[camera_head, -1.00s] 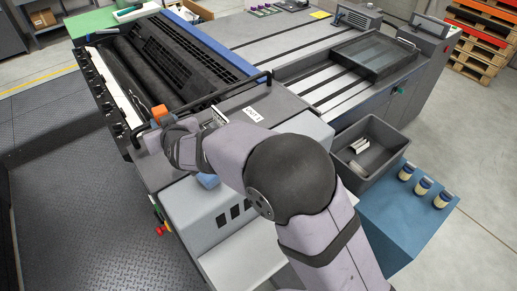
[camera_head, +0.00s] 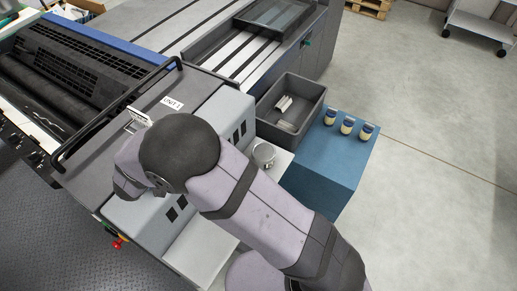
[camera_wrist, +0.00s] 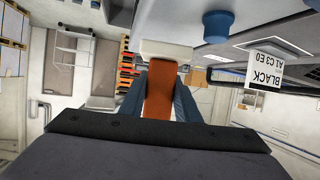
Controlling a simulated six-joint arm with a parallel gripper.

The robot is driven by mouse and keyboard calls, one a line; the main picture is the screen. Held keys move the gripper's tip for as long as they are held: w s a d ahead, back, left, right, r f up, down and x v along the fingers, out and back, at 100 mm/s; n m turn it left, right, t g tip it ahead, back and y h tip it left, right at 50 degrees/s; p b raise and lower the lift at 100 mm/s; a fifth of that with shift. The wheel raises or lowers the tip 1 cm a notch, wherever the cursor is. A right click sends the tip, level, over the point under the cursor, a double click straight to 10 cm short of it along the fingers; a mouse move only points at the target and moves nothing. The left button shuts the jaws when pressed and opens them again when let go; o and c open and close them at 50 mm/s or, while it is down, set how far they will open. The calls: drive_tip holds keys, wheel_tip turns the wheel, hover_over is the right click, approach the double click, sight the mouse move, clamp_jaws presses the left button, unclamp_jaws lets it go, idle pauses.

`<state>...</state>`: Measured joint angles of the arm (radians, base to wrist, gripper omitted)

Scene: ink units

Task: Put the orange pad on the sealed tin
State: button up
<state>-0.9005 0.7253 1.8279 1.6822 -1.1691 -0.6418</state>
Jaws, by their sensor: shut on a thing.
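The orange pad (camera_wrist: 160,88) is between the two blue-grey fingers of my gripper (camera_wrist: 161,98) in the wrist view. My gripper is shut on it, and a pale block shows at the pad's far end. In the head view my arm hides the gripper and the pad. A silver round tin (camera_head: 264,154), which looks like the sealed tin, stands on a pale ledge beside the press, to the right of my arm. Its top is small in view. My gripper is well to the left of it.
A dark grey bin (camera_head: 290,105) with pale pieces inside stands right of the press. Several small jars, one of them here (camera_head: 347,125), stand on a blue block (camera_head: 325,165). A black rail (camera_head: 120,115) runs along the press. A blue knob (camera_wrist: 217,27) shows in the wrist view.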

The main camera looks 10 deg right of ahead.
drive_tip(key=s+d+f+m+g+h+b, duration=0.1)
drive_tip(key=s+d+f+m+b, duration=0.1)
drive_tip(key=s+d+f, duration=0.45)
drive_tip(key=s+d+f+m+g+h+b, duration=0.1)
drive_tip(key=d+f+h, duration=0.15)
drive_tip(key=d, duration=0.65)
drive_tip(key=s+d+f+m+g+h+b, duration=0.1)
drive_tip(key=s+d+f+m+g+b, duration=0.15)
drive_tip(key=d+f, duration=0.4)
wheel_tip(320, 180, up, 7)
drive_tip(key=n+t+y+b, duration=0.2)
drive_tip(key=n+b, duration=0.1)
drive_tip(key=b, duration=0.6)
hover_over(264, 151)
drive_tip(key=shift+w+r+m, duration=0.1)
drive_tip(key=shift+m, duration=0.15)
drive_tip(key=shift+f, duration=5.05)
